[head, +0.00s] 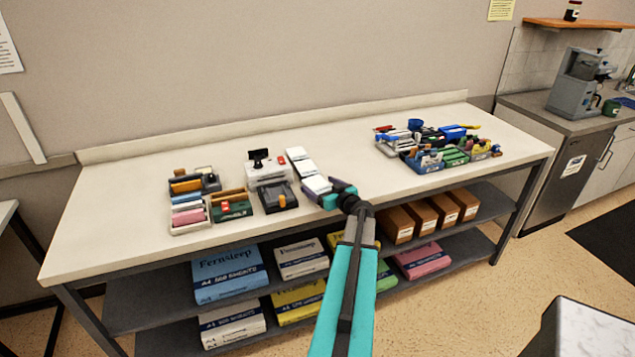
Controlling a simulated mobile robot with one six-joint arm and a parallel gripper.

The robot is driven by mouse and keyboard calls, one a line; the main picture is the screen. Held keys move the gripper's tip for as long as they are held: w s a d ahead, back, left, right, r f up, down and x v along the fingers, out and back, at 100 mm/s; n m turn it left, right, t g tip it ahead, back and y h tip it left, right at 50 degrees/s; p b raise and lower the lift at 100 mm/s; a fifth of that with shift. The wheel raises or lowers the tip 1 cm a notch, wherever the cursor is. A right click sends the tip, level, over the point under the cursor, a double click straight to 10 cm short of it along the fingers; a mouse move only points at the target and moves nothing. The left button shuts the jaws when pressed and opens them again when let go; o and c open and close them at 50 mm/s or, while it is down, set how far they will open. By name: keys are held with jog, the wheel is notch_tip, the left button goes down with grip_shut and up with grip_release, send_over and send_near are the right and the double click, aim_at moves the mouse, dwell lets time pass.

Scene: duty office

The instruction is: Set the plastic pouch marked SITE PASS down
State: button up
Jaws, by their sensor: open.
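My gripper (326,190) is at the end of my teal arm, over the front middle of the white worktop (350,145). Its jaws are open. A small flat white item (316,184) lies right at the jaws; it may be the plastic pouch, but no SITE PASS marking can be read at this size. I cannot tell whether the jaws touch it. The gripper and arm hide part of the worktop's front edge.
Left of my gripper are a white device (267,172), a dark box with an orange part (277,197) and trays of stationery (194,203). A white strip with red (298,154) lies behind. More filled trays (436,158) stand at right. Clear worktop lies between the groups.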

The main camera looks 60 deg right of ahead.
jog(key=shift+p+x, duration=0.35)
jog(key=shift+x, duration=0.65)
jog(key=c, duration=1.2)
jog(key=shift+r, duration=0.15)
jog(key=shift+r+b, duration=0.95)
jog(key=shift+r, duration=0.05)
jog(key=s+a+r+b, duration=0.1)
jog(key=s+a, duration=0.1)
jog(key=a, duration=0.1)
jog(key=s+a+b, duration=0.1)
jog(key=s+a, duration=0.2)
jog(key=a, duration=0.1)
jog(key=s+a+r+b, duration=0.1)
jog(key=s+a+b, duration=0.1)
jog(key=s+a, duration=0.1)
jog(key=shift+a+r, duration=0.4)
jog(key=shift+a, duration=0.05)
